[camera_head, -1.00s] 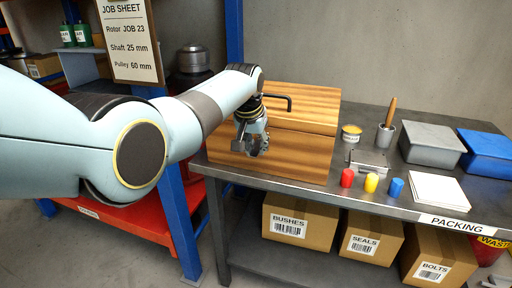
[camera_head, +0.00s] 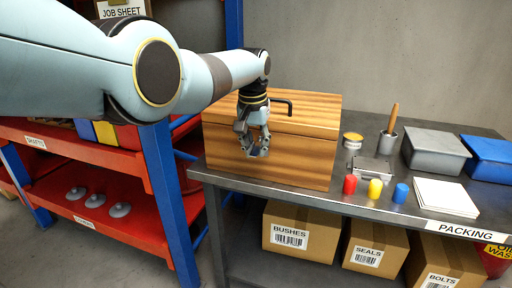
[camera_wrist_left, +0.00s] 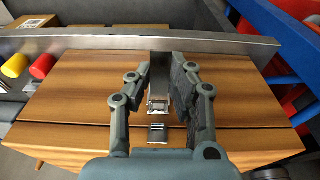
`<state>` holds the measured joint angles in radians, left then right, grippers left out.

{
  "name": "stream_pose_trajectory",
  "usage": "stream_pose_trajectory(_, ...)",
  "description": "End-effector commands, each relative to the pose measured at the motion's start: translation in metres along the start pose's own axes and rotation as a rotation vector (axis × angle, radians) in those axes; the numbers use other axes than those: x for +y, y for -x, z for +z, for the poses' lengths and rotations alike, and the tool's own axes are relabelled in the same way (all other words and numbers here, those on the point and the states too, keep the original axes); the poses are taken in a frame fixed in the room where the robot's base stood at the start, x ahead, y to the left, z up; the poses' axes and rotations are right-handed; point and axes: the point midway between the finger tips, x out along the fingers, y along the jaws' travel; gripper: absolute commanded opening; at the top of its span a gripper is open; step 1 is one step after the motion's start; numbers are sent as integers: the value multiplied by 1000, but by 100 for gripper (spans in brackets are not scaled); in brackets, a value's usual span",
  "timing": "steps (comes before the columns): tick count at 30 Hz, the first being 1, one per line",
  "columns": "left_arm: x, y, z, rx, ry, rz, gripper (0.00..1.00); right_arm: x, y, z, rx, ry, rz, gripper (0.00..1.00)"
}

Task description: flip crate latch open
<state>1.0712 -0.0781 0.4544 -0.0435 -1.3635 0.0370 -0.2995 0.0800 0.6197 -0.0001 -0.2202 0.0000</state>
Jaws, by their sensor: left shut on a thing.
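The wooden crate (camera_head: 310,155) stands on the metal bench with its lid down, a black handle (camera_head: 288,103) on top. My left gripper (camera_head: 256,152) is at the crate's front face. In the left wrist view my left gripper (camera_wrist_left: 163,66) has its fingertips on either side of a grey metal strip, the crate latch (camera_wrist_left: 158,104), and is shut on it. A small silver catch (camera_wrist_left: 157,133) sits across the lid seam from it. In the head view the gripper hides most of the latch. My right gripper is not in view.
Right of the crate are red (camera_head: 350,184), yellow (camera_head: 375,188) and blue (camera_head: 400,193) cylinders, a small metal box (camera_head: 372,168), a tin (camera_head: 352,140), a cup (camera_head: 386,139) and white sheets (camera_head: 446,197). A blue-and-red rack (camera_head: 166,190) stands left of the bench.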

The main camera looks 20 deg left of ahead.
Motion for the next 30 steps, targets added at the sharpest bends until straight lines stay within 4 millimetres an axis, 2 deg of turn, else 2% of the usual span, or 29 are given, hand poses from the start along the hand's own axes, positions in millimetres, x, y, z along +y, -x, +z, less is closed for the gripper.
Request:
stream_pose_trajectory(1,0,0,0,-1,1,0,0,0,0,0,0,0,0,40)
stream_pose_trajectory(2,0,0,0,-1,1,0,21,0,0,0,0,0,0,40)
stream_pose_trajectory(7,0,0,0,0,0,0,42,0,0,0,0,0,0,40)
stream_pose_trajectory(15,0,1,0,1,0,0,42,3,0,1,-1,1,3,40)
stream_pose_trajectory(20,0,10,-1,3,0,0,42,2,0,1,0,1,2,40)
stream_pose_trajectory(25,0,33,0,5,0,0,42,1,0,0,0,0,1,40)
stream_pose_trajectory(30,0,76,-1,5,0,0,42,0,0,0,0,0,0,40)
